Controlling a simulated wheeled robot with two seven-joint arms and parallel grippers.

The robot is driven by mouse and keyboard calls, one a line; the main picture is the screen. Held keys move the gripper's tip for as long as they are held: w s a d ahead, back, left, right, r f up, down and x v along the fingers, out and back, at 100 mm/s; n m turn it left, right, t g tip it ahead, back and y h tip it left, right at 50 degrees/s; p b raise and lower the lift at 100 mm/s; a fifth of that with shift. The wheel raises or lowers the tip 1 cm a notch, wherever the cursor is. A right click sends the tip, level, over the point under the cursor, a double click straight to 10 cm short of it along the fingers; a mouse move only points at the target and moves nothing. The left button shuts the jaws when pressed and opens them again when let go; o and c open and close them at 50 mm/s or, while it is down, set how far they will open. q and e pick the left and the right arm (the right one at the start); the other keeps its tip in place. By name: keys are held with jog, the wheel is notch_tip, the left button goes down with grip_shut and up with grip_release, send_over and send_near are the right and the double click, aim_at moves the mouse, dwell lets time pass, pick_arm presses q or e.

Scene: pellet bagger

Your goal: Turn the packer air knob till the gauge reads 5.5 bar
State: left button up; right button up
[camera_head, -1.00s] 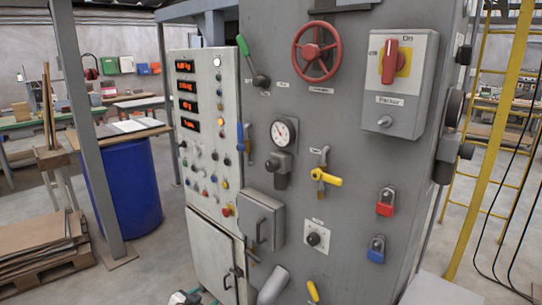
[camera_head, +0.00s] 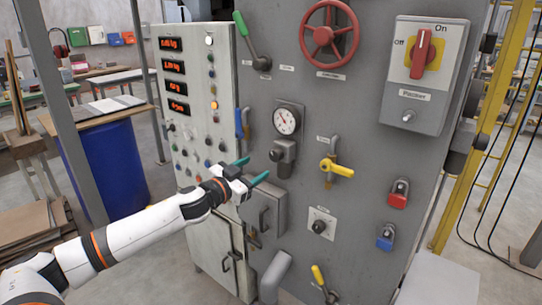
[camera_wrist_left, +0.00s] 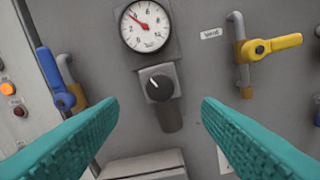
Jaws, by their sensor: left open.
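The air knob (camera_head: 276,155) is a dark round knob on a grey regulator body just under the gauge. In the left wrist view the knob (camera_wrist_left: 159,86) has a white pointer mark tilted up and left. The round white gauge (camera_head: 286,121) shows in the left wrist view (camera_wrist_left: 145,26) with a red needle pointing up-left; its numbers are too small to read surely. My left gripper (camera_head: 253,169) has teal fingers, is open and empty, and points at the panel just below and left of the knob. In the wrist view the knob lies between the fingers, apart from both. My right gripper is out of view.
A yellow-handled valve (camera_head: 336,168) is right of the knob. A blue lever (camera_head: 241,123) is to its left. A small grey box (camera_head: 264,208) sticks out below my gripper. A red handwheel (camera_head: 329,31) and a grey switch box (camera_head: 424,75) are higher up.

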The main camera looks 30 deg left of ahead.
aim_at(273, 157)
pick_arm(q)
jog(key=w+p, duration=0.1)
jog(key=w, duration=0.3)
jog(key=w+p, duration=0.1)
jog(key=w, duration=0.2)
jog(key=shift+d+r+p, duration=0.1)
jog(key=shift+d+p, duration=0.15)
jog(key=shift+p, duration=0.1)
jog(key=shift+w, duration=0.65)
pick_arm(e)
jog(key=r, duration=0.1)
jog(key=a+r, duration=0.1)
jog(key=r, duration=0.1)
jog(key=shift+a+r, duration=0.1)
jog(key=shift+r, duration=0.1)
pick_arm(q)
jog(key=shift+d, duration=0.1)
jog(key=shift+c, duration=0.5)
jog(key=c, duration=0.9)
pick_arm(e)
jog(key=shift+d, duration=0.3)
